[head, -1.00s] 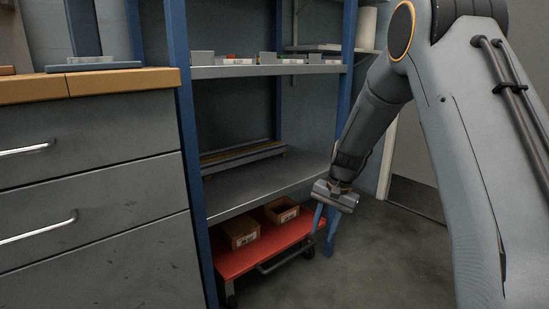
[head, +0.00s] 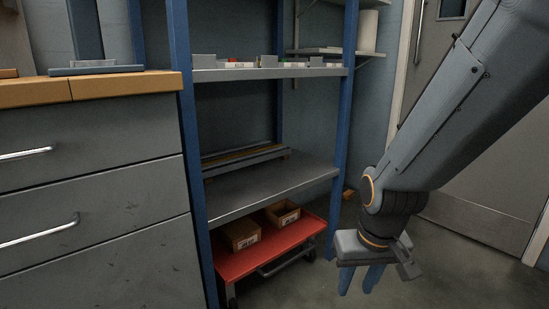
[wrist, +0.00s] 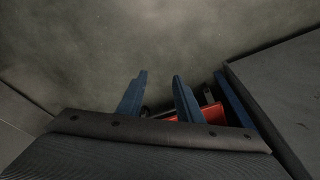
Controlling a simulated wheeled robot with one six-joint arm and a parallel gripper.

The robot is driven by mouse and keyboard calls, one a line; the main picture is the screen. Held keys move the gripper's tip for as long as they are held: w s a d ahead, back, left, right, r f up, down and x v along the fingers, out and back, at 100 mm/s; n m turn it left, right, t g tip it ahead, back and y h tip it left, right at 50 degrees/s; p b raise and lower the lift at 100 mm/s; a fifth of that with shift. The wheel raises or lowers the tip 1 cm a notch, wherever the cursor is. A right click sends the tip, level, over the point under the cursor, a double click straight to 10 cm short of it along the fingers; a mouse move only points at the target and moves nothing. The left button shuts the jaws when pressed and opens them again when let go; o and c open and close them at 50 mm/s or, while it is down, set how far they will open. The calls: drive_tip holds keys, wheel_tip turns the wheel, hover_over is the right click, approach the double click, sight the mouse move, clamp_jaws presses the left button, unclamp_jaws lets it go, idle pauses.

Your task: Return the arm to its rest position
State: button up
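My gripper (head: 358,284) hangs at the right of the head view, fingers pointing down over the floor. It is to the right of the blue rack and the red cart, apart from both. Its two blue fingers stand apart with nothing between them. In the wrist view the fingers (wrist: 158,88) also show spread and empty, with floor beyond. My arm comes down from the upper right of the head view.
A red cart (head: 285,250) with two cardboard boxes stands under the lower shelf (head: 270,190) of the blue rack (head: 342,130). A grey drawer cabinet (head: 90,190) is at left. A grey door (head: 480,190) is behind my arm. Open floor (head: 310,290) lies in front.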

drive_tip(key=s+a+r+n+g+y+p, duration=0.1)
drive_tip(key=s+a+r+n, duration=0.3)
drive_tip(key=s+a, duration=0.45)
drive_tip(key=s+a+r+n+g+y+p, duration=0.1)
drive_tip(key=s+a+r+n+g+p, duration=0.1)
drive_tip(key=s+a+r, duration=0.55)
drive_tip(key=d+r+m+p, duration=0.2)
drive_tip(key=d+r+p, duration=0.4)
drive_tip(key=r+p, duration=0.3)
drive_tip(key=d+r+m+h+p, duration=0.1)
drive_tip(key=d+r+p, duration=0.5)
drive_tip(key=p, duration=0.9)
drive_tip(key=d+r+m+h+p, duration=0.1)
drive_tip(key=d+r+m+p, duration=0.2)
drive_tip(key=r+p, duration=0.9)
drive_tip(key=shift+d+m+p, duration=0.4)
drive_tip(key=shift+d+p, duration=0.1)
drive_tip(key=shift+d, duration=1.25)
drive_tip(key=shift+s, duration=0.1)
